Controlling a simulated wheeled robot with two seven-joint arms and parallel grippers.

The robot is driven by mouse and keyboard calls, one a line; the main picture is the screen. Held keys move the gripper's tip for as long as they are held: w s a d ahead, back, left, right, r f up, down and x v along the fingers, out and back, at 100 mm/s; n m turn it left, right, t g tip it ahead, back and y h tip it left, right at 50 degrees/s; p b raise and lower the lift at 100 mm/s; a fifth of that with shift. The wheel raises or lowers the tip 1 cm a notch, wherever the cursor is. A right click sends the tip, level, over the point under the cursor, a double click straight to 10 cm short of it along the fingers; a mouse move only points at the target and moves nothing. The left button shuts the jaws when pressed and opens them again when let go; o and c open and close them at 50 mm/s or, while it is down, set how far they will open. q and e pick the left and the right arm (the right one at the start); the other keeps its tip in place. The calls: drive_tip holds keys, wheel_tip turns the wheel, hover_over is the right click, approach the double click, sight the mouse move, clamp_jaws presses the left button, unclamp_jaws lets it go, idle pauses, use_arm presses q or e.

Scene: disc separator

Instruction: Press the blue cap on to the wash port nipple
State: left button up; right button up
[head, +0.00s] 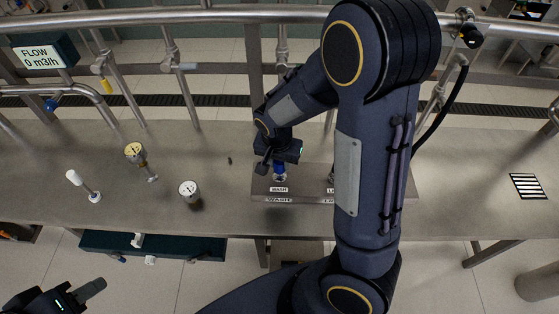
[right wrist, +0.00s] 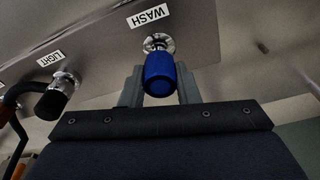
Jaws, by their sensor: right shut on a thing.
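The blue cap (right wrist: 165,75) is between the two fingers of my right gripper (right wrist: 160,88), which is shut on it. In the right wrist view the cap lines up with the metal wash port nipple (right wrist: 158,41) under the WASH label, its end at or very near the nipple. I cannot tell how far it is seated. In the head view the blue cap (head: 280,176) shows below my right gripper (head: 279,168), just above the WASH label (head: 279,189). My left gripper (head: 90,289) is at the bottom left, away from the ports; its finger gap is unclear.
A LIGHT port (right wrist: 66,80) with a black fitting and hose is beside the wash port. A yellow-topped gauge (head: 135,150), a white-topped gauge (head: 188,189) and a white-headed piece (head: 74,178) stand left on the steel table (head: 225,140). My right arm hides part of the port panel.

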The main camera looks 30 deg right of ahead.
drive_tip(key=shift+f, duration=0.2)
drive_tip(key=shift+f+b, duration=0.9)
drive_tip(key=shift+b, duration=0.05)
drive_tip(key=o, duration=1.2)
drive_tip(key=shift+c, duration=0.2)
drive_tip(key=r, duration=0.5)
drive_tip(key=a+r, duration=0.1)
drive_tip(key=r, duration=0.1)
drive_tip(key=shift+s+r+p, duration=0.2)
drive_tip(key=shift+s+p, duration=0.1)
drive_tip(key=shift+s, duration=0.05)
drive_tip(key=shift+r+p, duration=0.4)
drive_tip(key=shift+r, duration=0.25)
wheel_tip(320, 180, up, 3)
drive_tip(key=p, duration=0.3)
drive_tip(key=shift+s+r, duration=0.1)
